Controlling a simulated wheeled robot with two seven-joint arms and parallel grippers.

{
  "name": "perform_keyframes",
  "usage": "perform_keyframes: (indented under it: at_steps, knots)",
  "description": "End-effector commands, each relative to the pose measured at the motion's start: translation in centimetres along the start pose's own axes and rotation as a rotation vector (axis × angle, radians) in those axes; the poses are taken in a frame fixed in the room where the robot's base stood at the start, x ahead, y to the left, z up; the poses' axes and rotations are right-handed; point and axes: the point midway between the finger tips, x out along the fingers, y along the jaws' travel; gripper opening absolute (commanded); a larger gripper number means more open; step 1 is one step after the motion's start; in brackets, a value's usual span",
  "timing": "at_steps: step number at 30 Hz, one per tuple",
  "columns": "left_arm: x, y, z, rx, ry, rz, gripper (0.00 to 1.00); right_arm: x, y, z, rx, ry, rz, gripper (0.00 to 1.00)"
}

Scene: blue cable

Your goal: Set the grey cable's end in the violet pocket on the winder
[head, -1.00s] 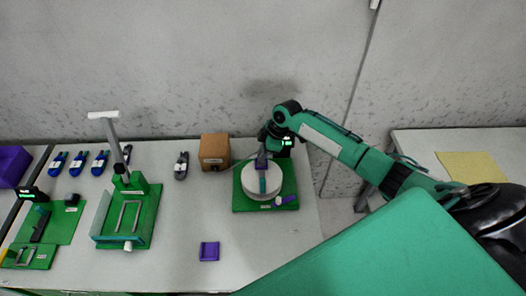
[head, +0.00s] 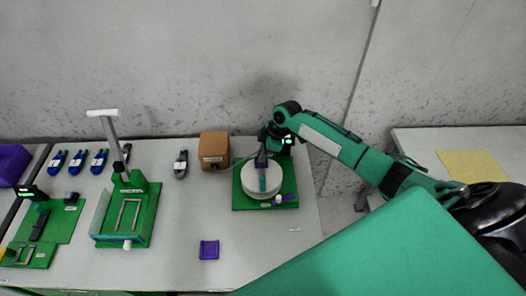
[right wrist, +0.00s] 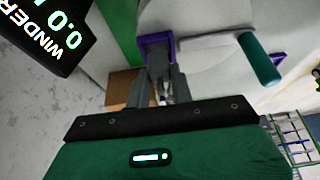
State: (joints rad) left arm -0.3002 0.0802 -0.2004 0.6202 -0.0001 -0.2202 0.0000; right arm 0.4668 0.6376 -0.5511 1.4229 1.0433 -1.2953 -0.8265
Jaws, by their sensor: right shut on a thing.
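The winder, a pale disc (head: 262,178) on a green base (head: 284,205), stands at the right end of the table. My right gripper (head: 262,160) is over the back part of the disc. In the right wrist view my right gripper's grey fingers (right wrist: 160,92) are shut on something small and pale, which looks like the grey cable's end. The fingers are right at the violet pocket (right wrist: 155,42); I cannot tell whether the end is inside it. The cable (head: 239,160) runs as a faint thin line from the box to the winder. My left gripper is not in view.
A brown box (head: 214,148) stands left of the winder. A grey tool-like item (head: 181,164) and several blue ones lie farther left. A green fixture (head: 127,210) with an upright handle stands left. A small violet holder (head: 209,250) lies in front. The table's middle is mostly clear.

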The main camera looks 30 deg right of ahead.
Motion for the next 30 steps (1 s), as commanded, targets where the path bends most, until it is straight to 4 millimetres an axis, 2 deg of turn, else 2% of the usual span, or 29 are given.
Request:
perform_keyframes:
  at_steps: [30]
  knots:
    - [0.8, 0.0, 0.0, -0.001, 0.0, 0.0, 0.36, 1.5, 0.0, 0.6, 0.0, 0.001, 0.0, 0.01]
